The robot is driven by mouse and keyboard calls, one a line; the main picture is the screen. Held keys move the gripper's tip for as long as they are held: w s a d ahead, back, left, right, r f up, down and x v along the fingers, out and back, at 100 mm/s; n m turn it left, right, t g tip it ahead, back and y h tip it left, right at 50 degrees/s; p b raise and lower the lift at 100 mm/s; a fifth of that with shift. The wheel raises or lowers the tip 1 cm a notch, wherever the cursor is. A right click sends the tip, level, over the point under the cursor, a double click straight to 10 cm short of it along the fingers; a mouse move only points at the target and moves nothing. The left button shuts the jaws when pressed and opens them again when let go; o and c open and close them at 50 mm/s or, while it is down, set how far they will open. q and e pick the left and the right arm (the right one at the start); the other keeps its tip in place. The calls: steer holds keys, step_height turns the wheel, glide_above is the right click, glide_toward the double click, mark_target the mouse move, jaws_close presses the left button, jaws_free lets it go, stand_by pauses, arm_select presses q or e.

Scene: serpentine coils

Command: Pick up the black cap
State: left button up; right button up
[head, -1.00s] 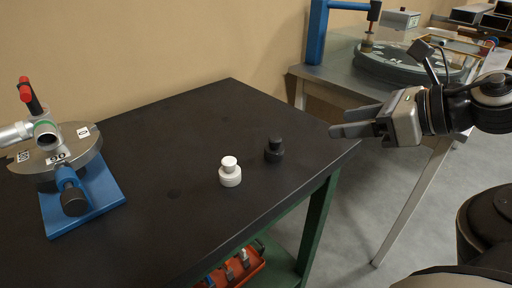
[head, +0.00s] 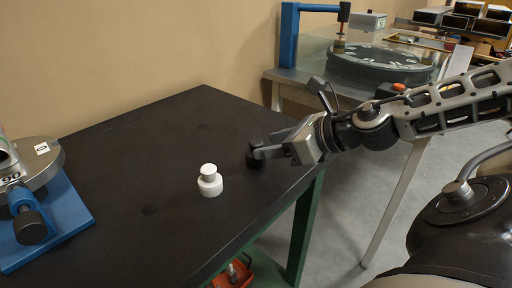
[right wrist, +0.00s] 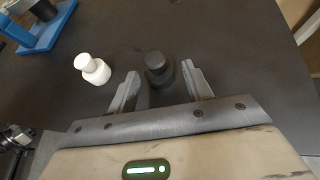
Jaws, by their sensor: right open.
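The black cap (head: 255,154) stands upright on the black table (head: 150,150), near its right edge. In the right wrist view the black cap (right wrist: 158,68) sits between and slightly beyond the fingertips of my right gripper (right wrist: 161,78). The right gripper is open, with a finger on each side of the cap and visible gaps. In the head view the right gripper (head: 268,150) partly hides the cap. My left gripper does not show.
A white cap (head: 209,181) stands left of the black one, also in the right wrist view (right wrist: 92,68). A blue-based fixture (head: 50,215) is at the table's left. A grey table with a round dial (head: 380,65) stands behind. The table's middle is clear.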

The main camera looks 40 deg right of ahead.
mark_target(249, 150)
steer(key=shift+w+a+f, duration=0.15)
steer(key=shift+w+f, duration=0.1)
steer(key=shift+w, duration=0.1)
steer(key=shift+w+a+f+p, duration=0.1)
steer(key=shift+w+a+p, duration=0.2)
steer(key=shift+w+p, duration=0.2)
steer(key=p+x, duration=0.1)
steer(key=x, duration=0.2)
steer(key=shift+w+a+p, duration=0.1)
steer(key=shift+a+p, duration=0.05)
steer(key=shift+p, duration=0.2)
steer(key=shift+w+a+f, duration=0.1)
steer(key=shift+w+f, duration=0.15)
steer(key=shift+w, duration=0.15)
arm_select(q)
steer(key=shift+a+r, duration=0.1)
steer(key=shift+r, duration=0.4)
arm_select(e)
steer(key=shift+c, duration=0.3)
steer(key=c, duration=0.8)
steer(key=shift+o, duration=0.2)
